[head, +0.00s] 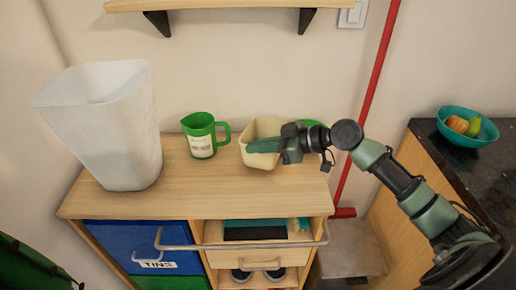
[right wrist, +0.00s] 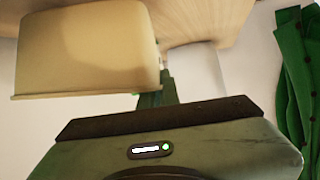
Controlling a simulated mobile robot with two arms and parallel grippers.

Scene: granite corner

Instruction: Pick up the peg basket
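The peg basket appears to be the cream, open-topped basket (head: 262,162) on the wooden cabinet top, right of the green mug. It also shows large and close at the upper left of the right wrist view (right wrist: 85,50). My right gripper (head: 264,146) reaches in from the right, its fingers lying across the basket's near side at rim height. In the right wrist view a dark green finger (right wrist: 155,98) is beside the basket's edge. I cannot tell whether the fingers touch the basket or have its wall between them. My left gripper is out of view.
A green mug (head: 200,136) stands just left of the basket, and a tall white bin (head: 105,125) farther left. A green item (head: 310,124) is partly hidden behind my right gripper. A shelf (head: 220,5) hangs above. A teal fruit bowl (head: 486,131) sits on the dark counter at right.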

